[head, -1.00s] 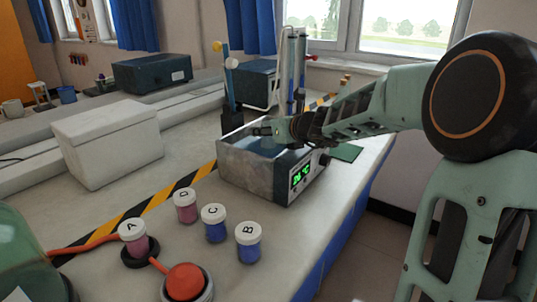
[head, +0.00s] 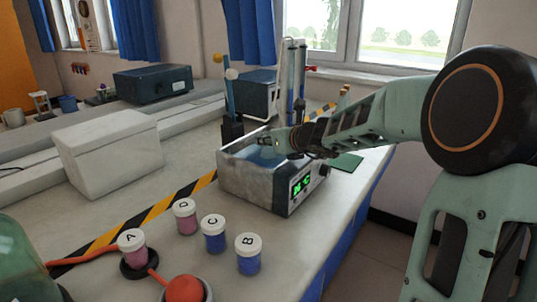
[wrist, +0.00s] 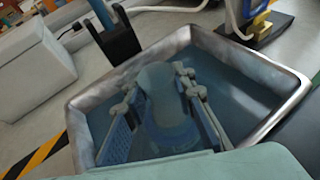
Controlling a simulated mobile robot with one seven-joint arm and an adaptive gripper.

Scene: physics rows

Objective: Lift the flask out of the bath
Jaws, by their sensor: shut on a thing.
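The water bath (head: 244,180) is a grey metal box with a green-lit display, standing on the bench. In the wrist view its metal rim (wrist: 285,88) surrounds bluish water. The flask (wrist: 160,78) is a pale, see-through blue-grey shape inside the bath, between my gripper's fingers. My gripper (wrist: 161,92) is shut on it, with one finger along each side. In the head view my gripper (head: 272,141) is at the bath's open top, and the flask cannot be made out there. How deep the flask sits in the water is hard to tell.
Jars A (head: 132,245), B (head: 248,254), C (head: 214,234) and D (head: 185,216) stand in front of the bath. A white box (head: 108,150) is to the left. A stand with rods (head: 231,105) is close behind the bath. A red button (head: 186,290) is near the front.

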